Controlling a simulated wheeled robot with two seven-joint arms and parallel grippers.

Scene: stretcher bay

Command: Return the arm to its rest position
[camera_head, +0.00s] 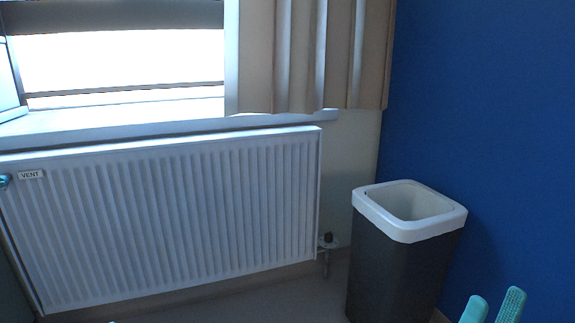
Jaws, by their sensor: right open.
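My right gripper (492,307) shows at the bottom right edge of the head view as two teal fingertips. They are apart, with nothing visible between them. The rest of the gripper and its arm are below the picture. The fingertips appear in front of the blue wall, to the right of the bin. A small teal sliver shows at the bottom edge on the left, too little of it to tell what it is. My left gripper cannot be made out.
A dark bin (400,275) with a white rim stands near the blue wall (490,110). A white radiator (170,220) labelled VENT hangs under the window sill (150,117). A beige curtain (310,55) hangs above. A patch of floor (285,300) between radiator and bin looks clear.

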